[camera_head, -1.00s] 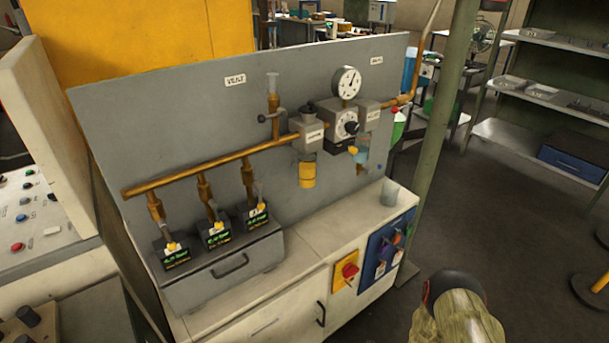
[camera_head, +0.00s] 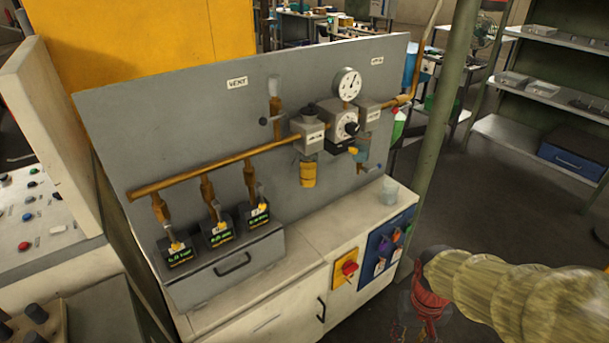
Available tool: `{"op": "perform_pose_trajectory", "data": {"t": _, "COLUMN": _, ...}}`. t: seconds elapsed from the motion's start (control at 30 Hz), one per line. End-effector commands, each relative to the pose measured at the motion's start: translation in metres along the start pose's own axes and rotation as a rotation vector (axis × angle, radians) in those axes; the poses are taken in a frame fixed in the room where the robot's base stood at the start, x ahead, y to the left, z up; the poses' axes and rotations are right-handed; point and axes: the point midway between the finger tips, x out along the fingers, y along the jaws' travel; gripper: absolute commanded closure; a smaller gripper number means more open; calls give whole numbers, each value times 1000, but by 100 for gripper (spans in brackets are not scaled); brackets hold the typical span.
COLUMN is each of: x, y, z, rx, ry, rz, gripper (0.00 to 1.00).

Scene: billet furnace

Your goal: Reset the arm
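My arm (camera_head: 490,285), in a yellowish wrinkled sleeve, reaches in from the right edge at the lower right. A dark and red part (camera_head: 428,298) hangs below the sleeve's left end, in front of the floor and right of the cabinet. It looks like the gripper end of my arm, but the fingers cannot be made out. I cannot see whether it holds anything. No contact with the cabinet (camera_head: 270,310) can be made out.
A grey panel (camera_head: 210,115) carries copper pipework, a round gauge (camera_head: 347,83) and valves. A red switch (camera_head: 348,269) and a blue plate (camera_head: 376,260) are on the cabinet front. A green post (camera_head: 440,150) stands behind my arm. Floor (camera_head: 500,200) is open at right.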

Motion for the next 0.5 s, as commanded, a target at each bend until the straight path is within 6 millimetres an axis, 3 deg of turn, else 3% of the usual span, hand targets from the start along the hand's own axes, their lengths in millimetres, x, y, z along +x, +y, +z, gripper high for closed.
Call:
{"op": "perform_pose_trajectory", "data": {"t": 0.03, "x": -27, "y": -5, "z": 9, "rx": 9, "ry": 30, "rz": -6, "gripper": 68}}
{"op": "perform_pose_trajectory", "data": {"t": 0.2, "x": -97, "y": -20, "z": 36, "rx": 5, "ry": 159, "rz": -30, "gripper": 68}}
{"op": "perform_pose_trajectory", "data": {"t": 0.4, "x": -168, "y": -30, "z": 43, "rx": -27, "ry": 385, "rz": -44, "gripper": 68}}
{"op": "perform_pose_trajectory", "data": {"t": 0.5, "x": -194, "y": -33, "z": 44, "rx": -41, "ry": 461, "rz": -48, "gripper": 68}}
